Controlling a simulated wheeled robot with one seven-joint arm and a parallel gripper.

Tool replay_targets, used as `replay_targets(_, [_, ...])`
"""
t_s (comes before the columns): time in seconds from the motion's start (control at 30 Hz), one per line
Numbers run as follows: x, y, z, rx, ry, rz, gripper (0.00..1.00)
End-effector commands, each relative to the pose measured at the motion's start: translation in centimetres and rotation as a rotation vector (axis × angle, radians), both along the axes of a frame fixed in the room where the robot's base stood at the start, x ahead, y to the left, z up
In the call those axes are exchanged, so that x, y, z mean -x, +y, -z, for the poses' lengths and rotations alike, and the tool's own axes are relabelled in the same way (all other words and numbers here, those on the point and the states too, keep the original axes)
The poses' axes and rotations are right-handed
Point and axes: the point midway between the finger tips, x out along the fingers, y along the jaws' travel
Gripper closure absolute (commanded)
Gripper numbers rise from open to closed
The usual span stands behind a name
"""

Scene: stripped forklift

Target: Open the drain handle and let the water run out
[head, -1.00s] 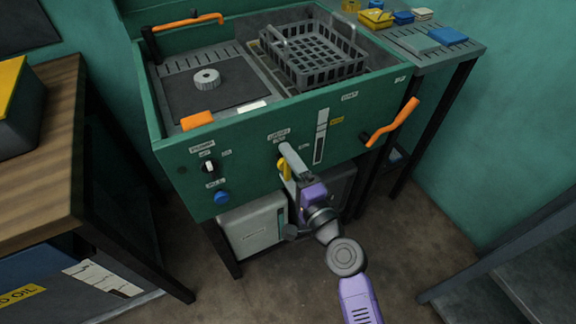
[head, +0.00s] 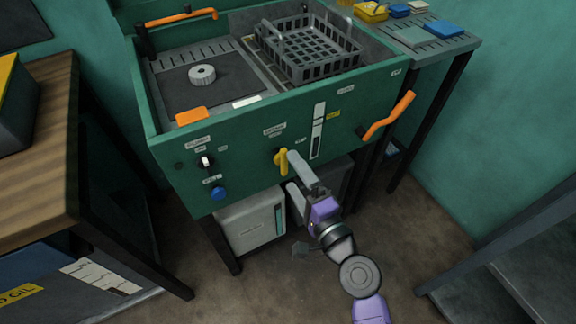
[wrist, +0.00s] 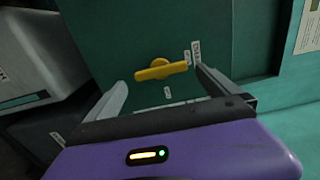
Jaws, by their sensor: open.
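The yellow drain handle (head: 282,161) is on the front of the green sink unit (head: 178,160), below the basin, and stands roughly upright in the head view. In the wrist view the handle (wrist: 162,70) lies crosswise, ahead of and between my spread fingertips. My gripper (head: 292,171) is open and empty, just in front of and below the handle, apart from it. The gripper's two fingers (wrist: 157,84) also show in the wrist view. No running water is visible, and the water level in the basin cannot be told.
An orange lever (head: 388,116) sticks out from the panel to the right. A grey container (head: 250,222) stands under the unit. A wooden bench (head: 40,150) is at left.

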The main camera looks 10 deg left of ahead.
Motion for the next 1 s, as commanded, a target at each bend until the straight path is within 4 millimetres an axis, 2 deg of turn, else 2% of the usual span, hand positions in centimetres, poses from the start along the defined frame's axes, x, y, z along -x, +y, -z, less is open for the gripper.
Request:
replay_targets(0.1, [1.3, -1.0, 0.1, -0.001, 0.001, 0.003, 0.0])
replay_targets(0.3, [2.2, -1.5, 0.0, -0.001, 0.001, 0.0, 0.0])
replay_targets(0.83, [2.2, -1.5, 0.0, 0.004, -0.003, 0.001, 0.0])
replay_targets(0.93, [1.8, -2.2, -0.3, 0.054, -0.042, 0.034, 0.0])
replay_targets(1.0, [1.3, -3.0, -1.3, 0.115, -0.098, 0.07, 0.0])
